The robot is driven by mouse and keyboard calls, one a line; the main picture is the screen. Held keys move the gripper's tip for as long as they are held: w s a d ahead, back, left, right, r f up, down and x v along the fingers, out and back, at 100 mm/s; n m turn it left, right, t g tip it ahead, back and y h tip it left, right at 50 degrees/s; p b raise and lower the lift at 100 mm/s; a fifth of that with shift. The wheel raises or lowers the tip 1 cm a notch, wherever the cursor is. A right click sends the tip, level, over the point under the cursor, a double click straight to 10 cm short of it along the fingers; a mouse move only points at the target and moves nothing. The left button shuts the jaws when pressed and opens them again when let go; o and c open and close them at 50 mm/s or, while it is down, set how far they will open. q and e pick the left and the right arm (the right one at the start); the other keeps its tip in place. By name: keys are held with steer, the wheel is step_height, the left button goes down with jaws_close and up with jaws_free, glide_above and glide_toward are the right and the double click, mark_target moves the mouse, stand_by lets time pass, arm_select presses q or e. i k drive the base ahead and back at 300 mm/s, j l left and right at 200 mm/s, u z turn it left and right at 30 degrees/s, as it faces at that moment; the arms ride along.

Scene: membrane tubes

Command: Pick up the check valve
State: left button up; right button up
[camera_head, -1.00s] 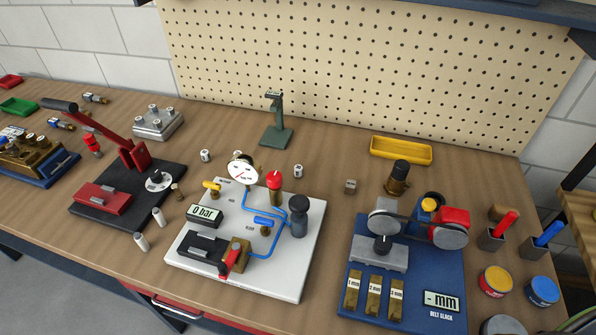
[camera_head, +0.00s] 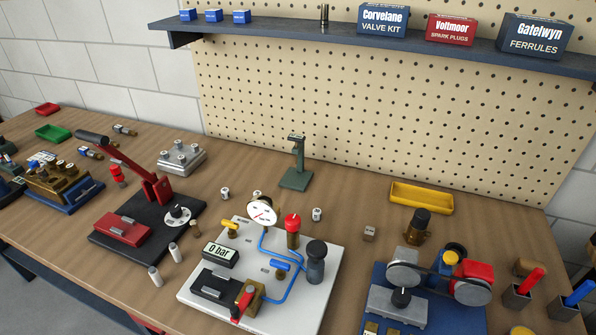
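I cannot tell for sure which thing is the check valve. Candidates are a small dark metal cylinder (camera_head: 324,17) upright on the wall shelf, two small metal fittings with blue parts lying at the left of the bench, one (camera_head: 90,152) nearer and one (camera_head: 124,129) farther back, and a brass piece with a black top (camera_head: 416,227) standing right of centre. Neither of my grippers shows in the head view.
A shelf (camera_head: 470,50) holds labelled boxes, one being the valve kit (camera_head: 382,20), and blue blocks. On the bench (camera_head: 350,190) stand a white gauge board (camera_head: 325,285), a black lever press base (camera_head: 110,245), a blue belt rig (camera_head: 375,280), a yellow tray (camera_head: 421,198) and a green stand (camera_head: 297,178).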

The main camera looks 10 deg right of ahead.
mark_target(317, 214)
steer(key=k+l+z, duration=0.2)
steer(key=z, duration=0.2)
steer(key=k+l+z, duration=0.15)
steer(key=l+z, duration=0.25)
steer(key=k+l+z, duration=0.15)
steer(key=z, duration=0.25)
steer(key=l, duration=0.1)
